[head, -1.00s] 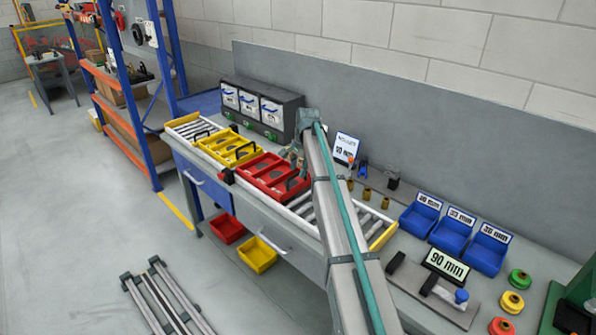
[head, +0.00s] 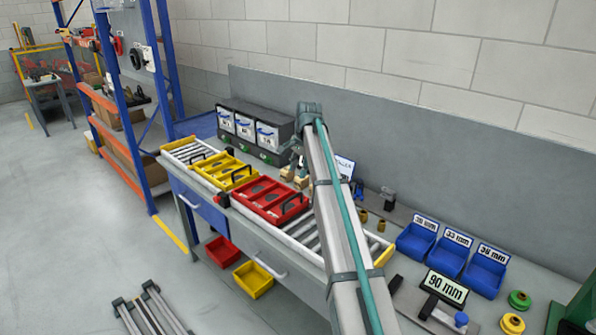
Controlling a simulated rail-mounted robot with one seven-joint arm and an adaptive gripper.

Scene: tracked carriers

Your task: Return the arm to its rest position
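My arm (head: 335,220) reaches from the bottom centre of the head view up to a bent joint over the back of the bench. My gripper (head: 295,172) hangs below that joint, partly hidden by the arm and very small. It is near the far end of the red carrier (head: 251,203), and I cannot tell its opening or whether it holds anything. The yellow carrier (head: 222,170) sits left of the red one on the roller track (head: 310,240).
A grey unit with white bins (head: 262,137) stands behind the carriers. Blue bins (head: 450,255), a 90 mm sign (head: 445,288) and green and yellow round parts (head: 519,300) are at the right. A blue shelf rack (head: 158,95) stands at the left. Floor at left is mostly open.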

